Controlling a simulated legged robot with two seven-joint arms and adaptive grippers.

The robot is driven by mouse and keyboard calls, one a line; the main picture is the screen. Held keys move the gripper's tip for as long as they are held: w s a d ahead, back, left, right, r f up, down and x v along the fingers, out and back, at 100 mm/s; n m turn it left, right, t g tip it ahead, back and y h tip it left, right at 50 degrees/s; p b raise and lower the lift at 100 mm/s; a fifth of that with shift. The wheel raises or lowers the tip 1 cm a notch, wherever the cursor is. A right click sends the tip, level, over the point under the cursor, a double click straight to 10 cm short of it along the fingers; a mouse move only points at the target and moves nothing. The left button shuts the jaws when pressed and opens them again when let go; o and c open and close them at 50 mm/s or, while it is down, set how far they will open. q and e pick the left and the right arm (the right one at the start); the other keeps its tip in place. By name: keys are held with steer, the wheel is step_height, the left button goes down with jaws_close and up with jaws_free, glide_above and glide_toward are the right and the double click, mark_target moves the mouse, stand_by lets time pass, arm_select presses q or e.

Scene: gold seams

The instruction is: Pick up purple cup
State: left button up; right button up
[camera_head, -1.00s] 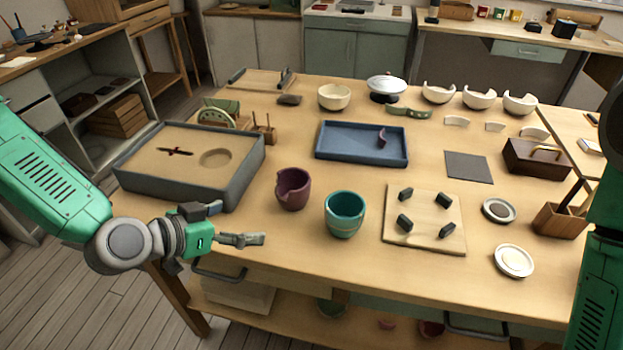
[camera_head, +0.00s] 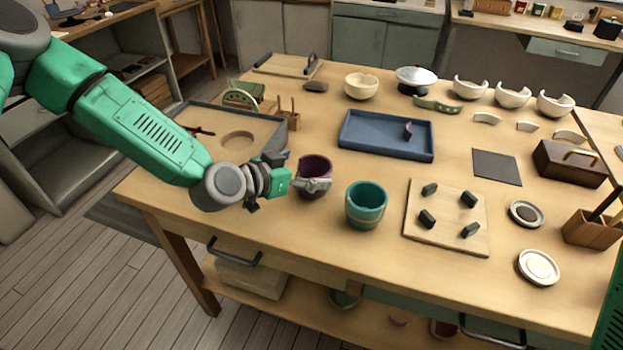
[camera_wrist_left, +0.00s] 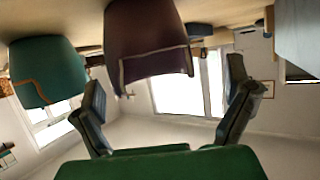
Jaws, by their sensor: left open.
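The purple cup (camera_head: 314,169) stands upright on the wooden table, with a broken notch in its rim. My left gripper (camera_head: 318,185) is at the cup's near side, its fingers overlapping the lower part of the cup in the head view. In the left wrist view the purple cup (camera_wrist_left: 148,40) appears upside down between and beyond the two open fingers (camera_wrist_left: 165,105). I cannot tell whether a finger touches it. My right gripper is out of view; only a green part of my right arm shows at the right edge.
A teal cup (camera_head: 366,208) stands close to the right of the purple cup; it also shows in the left wrist view (camera_wrist_left: 48,72). A blue tray (camera_head: 372,150) lies behind. A grey sand tray (camera_head: 262,150) is at left. A pegged board (camera_head: 447,233) lies right.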

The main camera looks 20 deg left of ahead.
mark_target(325, 167)
arm_select(q)
steer(key=shift+w+d+f, duration=0.2)
steer(key=shift+w+d, duration=0.2)
steer(key=shift+d, duration=0.1)
steer(key=shift+w+d+f, duration=0.15)
steer(key=shift+w+d, duration=0.25)
steer(key=shift+d, duration=0.35)
steer(key=shift+a, duration=0.35)
steer(key=c, duration=1.1)
steer(key=shift+a, duration=0.25)
